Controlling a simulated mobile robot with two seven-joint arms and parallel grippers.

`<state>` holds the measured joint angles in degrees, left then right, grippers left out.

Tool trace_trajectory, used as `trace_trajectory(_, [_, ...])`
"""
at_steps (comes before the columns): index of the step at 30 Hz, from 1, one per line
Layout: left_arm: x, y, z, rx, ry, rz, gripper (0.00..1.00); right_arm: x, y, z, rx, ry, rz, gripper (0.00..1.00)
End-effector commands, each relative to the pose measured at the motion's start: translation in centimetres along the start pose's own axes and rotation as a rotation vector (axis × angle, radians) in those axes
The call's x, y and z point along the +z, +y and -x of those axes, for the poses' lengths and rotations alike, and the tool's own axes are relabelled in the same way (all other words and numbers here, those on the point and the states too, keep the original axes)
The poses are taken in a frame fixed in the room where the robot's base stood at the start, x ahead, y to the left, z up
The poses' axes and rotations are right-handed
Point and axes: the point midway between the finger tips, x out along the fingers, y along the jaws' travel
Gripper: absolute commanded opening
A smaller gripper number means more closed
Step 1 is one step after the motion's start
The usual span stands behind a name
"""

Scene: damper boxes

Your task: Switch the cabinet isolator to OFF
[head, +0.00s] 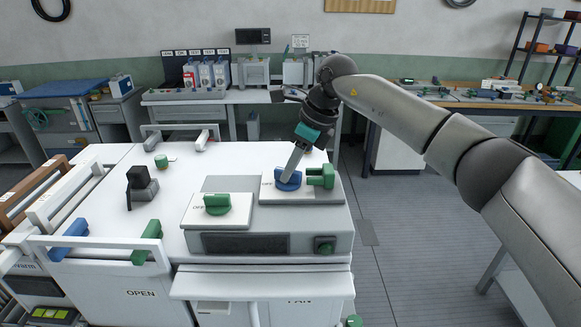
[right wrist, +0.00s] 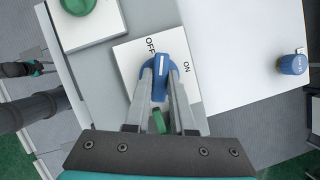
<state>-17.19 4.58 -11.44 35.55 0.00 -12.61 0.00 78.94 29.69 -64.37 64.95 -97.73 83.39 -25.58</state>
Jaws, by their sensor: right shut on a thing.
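The isolator is a blue knob (head: 288,182) on a white plate (head: 322,197) at the right of the cabinet top. My right gripper (head: 292,172) comes down from above and is shut on the knob. In the right wrist view the same knob (right wrist: 160,66) sits between the two fingers of my gripper (right wrist: 162,88). Its white pointer line lies between the OFF print (right wrist: 150,45) and the ON print (right wrist: 186,67), seemingly nearer OFF. A green handle (head: 321,177) stands right beside the knob. My left gripper is not in the head view; a dark part with teal at the wrist view's left edge may be it.
A green knob (head: 217,204) on its own plate stands at the left. A black lever (head: 140,180) and a small green cap (head: 161,161) stand farther left. A blue labelled cylinder (right wrist: 293,63) shows in the right wrist view. The white top between them is mostly clear.

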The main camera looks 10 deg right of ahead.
Motion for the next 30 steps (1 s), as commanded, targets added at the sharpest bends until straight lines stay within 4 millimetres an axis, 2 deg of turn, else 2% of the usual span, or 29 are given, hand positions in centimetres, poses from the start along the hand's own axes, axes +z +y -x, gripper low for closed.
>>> trace_trajectory(13, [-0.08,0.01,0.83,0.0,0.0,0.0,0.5,0.25,-0.23,0.19,0.112,-0.003,0.282,0.0])
trace_trajectory(30, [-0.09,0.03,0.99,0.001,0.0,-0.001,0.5,0.21,-0.25,0.14,0.145,-0.002,0.363,0.0])
